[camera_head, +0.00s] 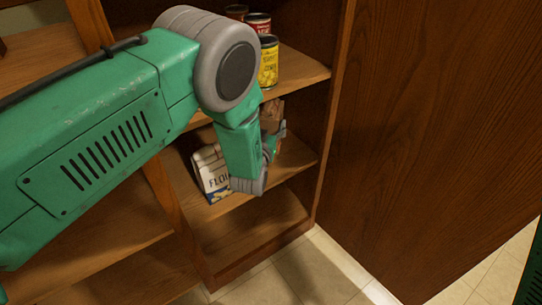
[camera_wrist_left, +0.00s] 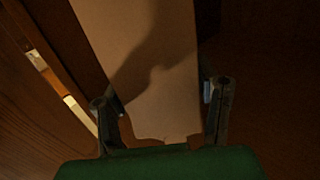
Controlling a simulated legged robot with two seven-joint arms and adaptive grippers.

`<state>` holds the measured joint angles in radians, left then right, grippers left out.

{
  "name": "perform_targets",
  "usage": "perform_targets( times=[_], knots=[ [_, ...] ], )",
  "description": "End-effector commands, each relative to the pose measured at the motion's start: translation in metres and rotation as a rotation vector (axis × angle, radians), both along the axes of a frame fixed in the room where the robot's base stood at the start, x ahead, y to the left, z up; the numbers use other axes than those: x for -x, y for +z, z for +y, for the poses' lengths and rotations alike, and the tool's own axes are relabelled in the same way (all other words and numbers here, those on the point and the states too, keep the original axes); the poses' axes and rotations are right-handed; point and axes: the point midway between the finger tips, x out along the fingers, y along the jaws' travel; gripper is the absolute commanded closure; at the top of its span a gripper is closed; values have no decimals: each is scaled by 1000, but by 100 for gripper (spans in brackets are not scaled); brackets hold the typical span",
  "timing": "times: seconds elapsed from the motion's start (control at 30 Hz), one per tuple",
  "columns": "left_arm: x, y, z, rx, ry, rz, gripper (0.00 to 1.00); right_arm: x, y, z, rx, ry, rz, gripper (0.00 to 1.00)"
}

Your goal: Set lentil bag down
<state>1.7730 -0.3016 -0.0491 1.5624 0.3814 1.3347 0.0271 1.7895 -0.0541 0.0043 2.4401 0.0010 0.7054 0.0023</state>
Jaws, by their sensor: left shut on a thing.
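My left gripper (camera_head: 273,143) reaches into the middle shelf of the cabinet, partly hidden behind my green forearm. In the left wrist view its two fingers (camera_wrist_left: 163,97) stand on either side of a plain tan surface, which looks like the lentil bag (camera_wrist_left: 150,45), and it is shut on it. In the head view a brown bag (camera_head: 271,113) shows just above the gripper, mostly hidden. No label on it can be read. I cannot tell whether its base touches the shelf (camera_head: 298,156). My right gripper is not in view.
A white flour bag (camera_head: 211,172) stands on the same shelf, left of the gripper. Several cans, including a yellow one (camera_head: 268,62), stand on the shelf above. The lower shelf (camera_head: 255,222) looks empty. A wooden panel (camera_head: 425,120) is at the right.

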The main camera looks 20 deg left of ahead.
Motion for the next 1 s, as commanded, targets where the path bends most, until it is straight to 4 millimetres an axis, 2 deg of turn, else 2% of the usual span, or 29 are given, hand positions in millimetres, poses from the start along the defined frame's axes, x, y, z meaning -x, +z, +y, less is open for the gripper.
perform_targets(
  times=[0.2,0.3,0.5,0.7,1.0],
  knots=[
    [1,-41,-1,-1,1,0,95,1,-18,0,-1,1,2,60],
    [0,-54,-2,-3,1,-1,95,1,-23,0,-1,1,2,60],
    [0,-67,-1,-3,1,-2,95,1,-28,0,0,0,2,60],
    [0,-96,1,1,1,0,95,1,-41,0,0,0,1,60],
    [0,-98,0,-2,1,-1,95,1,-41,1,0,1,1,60]
  ],
)
